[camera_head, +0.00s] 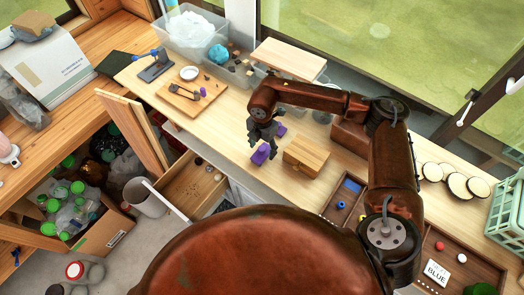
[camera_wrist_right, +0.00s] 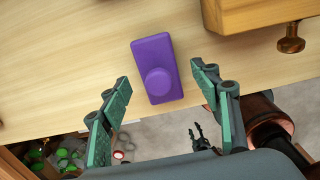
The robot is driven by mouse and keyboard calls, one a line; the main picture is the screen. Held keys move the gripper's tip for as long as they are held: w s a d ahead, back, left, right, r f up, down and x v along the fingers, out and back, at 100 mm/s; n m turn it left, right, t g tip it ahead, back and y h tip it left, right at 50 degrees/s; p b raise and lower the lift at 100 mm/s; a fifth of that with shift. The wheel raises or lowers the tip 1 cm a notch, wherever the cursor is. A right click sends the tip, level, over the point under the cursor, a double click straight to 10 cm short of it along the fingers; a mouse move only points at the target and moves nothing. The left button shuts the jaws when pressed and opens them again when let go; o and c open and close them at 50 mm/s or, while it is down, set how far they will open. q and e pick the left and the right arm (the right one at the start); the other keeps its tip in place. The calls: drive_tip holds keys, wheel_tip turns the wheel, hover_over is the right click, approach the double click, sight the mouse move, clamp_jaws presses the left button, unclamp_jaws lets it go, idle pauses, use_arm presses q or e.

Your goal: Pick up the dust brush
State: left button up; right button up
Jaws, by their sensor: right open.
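A purple block with a round knob on top (camera_wrist_right: 157,70) lies on the pale wooden worktop near its front edge. It also shows in the head view (camera_head: 261,154). No bristles show, so I cannot tell for sure that it is the dust brush. My right gripper (camera_wrist_right: 162,82) is open and empty, with its fingers apart on either side of the block's near part. In the head view my right gripper (camera_head: 258,138) points down just above and behind it. A dark claw, probably my left gripper (camera_wrist_right: 199,138), shows small and far below in the wrist view; its opening is unclear.
A wooden box with a knob (camera_head: 305,155) stands just right of the purple block. A board with tools (camera_head: 190,95) is at left, and an open drawer (camera_head: 195,185) juts out below the worktop.

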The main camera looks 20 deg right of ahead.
drive_tip(key=shift+f, duration=0.9)
drive_tip(key=c, duration=1.3)
